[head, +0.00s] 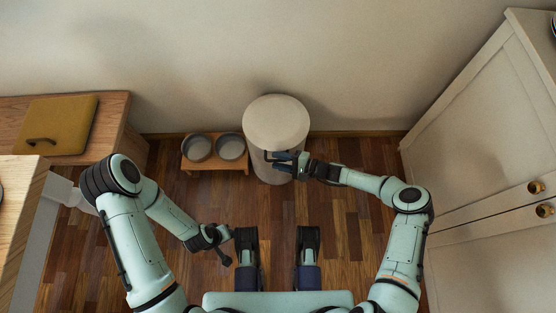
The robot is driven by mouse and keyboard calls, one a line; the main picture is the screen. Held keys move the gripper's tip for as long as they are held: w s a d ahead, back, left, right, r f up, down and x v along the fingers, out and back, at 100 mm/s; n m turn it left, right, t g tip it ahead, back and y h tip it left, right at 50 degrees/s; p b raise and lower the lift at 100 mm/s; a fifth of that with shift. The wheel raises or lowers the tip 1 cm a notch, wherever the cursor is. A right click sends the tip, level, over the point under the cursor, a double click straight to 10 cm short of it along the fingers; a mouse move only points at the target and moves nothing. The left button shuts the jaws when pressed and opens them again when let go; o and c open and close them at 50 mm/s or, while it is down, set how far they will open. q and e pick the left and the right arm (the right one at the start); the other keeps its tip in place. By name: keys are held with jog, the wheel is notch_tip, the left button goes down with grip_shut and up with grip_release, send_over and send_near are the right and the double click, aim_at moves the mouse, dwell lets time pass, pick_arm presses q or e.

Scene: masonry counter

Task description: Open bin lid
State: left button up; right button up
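The bin (276,122) is a pale, round, upright cylinder against the back wall. Its cream lid looks shut, lying flat on top. My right gripper (276,160) is at the front edge of the bin, just below the lid rim in the picture. Its two dark fingers appear spread apart and point left across the bin's front. I cannot tell whether they touch the bin, and they hide part of its front. My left gripper (227,246) is low over the floor, left of centre and away from the bin. Its fingers are spread and empty.
A small wooden stand (215,166) with two bowls is just left of the bin. A wooden bench (112,128) with a mustard-coloured board (56,125) is at the left. A white cabinet (480,130) with round knobs stands at the right. The wooden floor (345,215) between is clear.

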jog(key=shift+w+a+f, duration=0.1)
jog(key=shift+a, duration=0.25)
grip_shut()
